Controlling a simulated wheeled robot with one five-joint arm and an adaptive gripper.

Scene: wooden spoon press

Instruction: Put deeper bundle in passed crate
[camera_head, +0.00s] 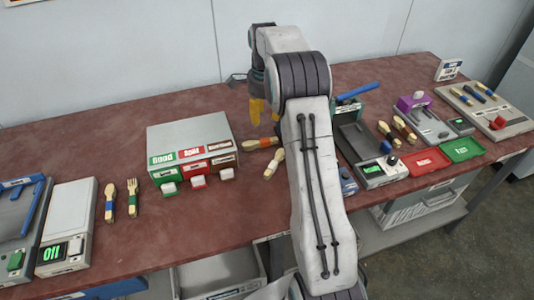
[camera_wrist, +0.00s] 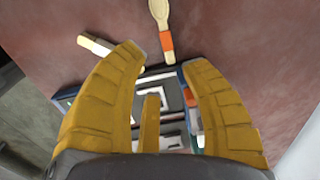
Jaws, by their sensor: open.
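My gripper (camera_head: 265,108) is open with nothing between its yellow fingers, raised above the middle of the table and partly hidden by my arm. In the wrist view the gripper (camera_wrist: 166,60) spreads over a dark framed device. A wooden utensil with an orange band (camera_head: 260,143) lies below my gripper; it also shows in the wrist view (camera_wrist: 160,18). A second wooden utensil (camera_head: 273,164) lies beside it, partly behind a finger in the wrist view (camera_wrist: 92,44). I cannot tell which is the deeper bundle. A green tray (camera_head: 463,150) and a red tray (camera_head: 429,160) sit at the right front edge.
A grey box with good-labelled buttons (camera_head: 190,135) stands left of the utensils. Two banded utensils (camera_head: 121,200) lie near a white scale (camera_head: 68,222). More utensils (camera_head: 396,131) and devices crowd the right. Grey crates (camera_head: 425,200) stand below the table.

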